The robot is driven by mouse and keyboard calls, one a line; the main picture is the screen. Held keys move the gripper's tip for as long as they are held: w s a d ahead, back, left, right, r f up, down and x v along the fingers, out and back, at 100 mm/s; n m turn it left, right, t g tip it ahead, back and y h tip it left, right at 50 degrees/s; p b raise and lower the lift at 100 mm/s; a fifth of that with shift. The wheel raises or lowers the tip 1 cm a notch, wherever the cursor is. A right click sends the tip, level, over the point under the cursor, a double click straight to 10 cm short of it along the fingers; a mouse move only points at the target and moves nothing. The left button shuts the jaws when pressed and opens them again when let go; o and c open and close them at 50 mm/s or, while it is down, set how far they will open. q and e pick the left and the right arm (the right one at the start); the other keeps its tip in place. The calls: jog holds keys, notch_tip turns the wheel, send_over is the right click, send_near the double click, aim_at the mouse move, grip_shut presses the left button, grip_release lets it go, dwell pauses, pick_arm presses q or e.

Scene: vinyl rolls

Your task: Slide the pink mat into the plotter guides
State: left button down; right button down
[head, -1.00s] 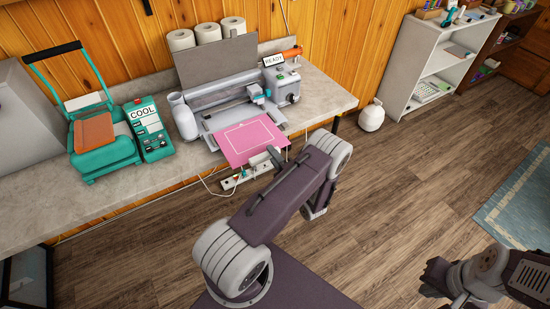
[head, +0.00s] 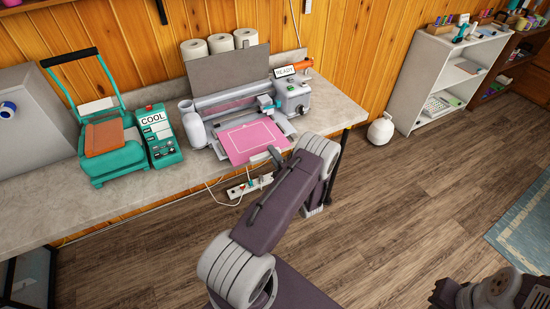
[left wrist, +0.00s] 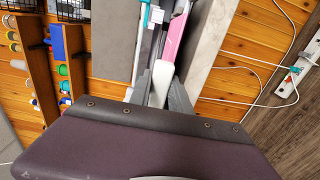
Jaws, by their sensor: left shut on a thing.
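The pink mat (head: 254,141) lies flat in the front of the plotter (head: 292,100), with its near end sticking out over the table edge. A thin pink strip shows behind the plotter's crossbar. My left gripper (head: 277,155) is at the mat's near edge and is shut on it. In the left wrist view the dark fingers (left wrist: 165,95) close around a white piece at the edge of the mat (left wrist: 176,38). The guides are too small to make out clearly. My right gripper (head: 440,293) is at the bottom right, away from the table; its jaws are unclear.
A teal heat press (head: 104,150) and a teal box marked COOL (head: 158,135) stand further left.

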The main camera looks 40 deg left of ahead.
pick_arm(q)
jog(key=shift+a, duration=0.15)
dwell(0.3)
jog(key=shift+b+x, duration=0.4)
jog(key=shift+x, duration=1.05)
jog(key=shift+f, duration=0.2)
jog(key=c, duration=1.1)
grip_release()
jog(key=shift+p+v, duration=0.3)
jog(key=shift+v, duration=1.3)
jog(key=shift+p+v, duration=0.5)
jog(key=shift+v, duration=2.45)
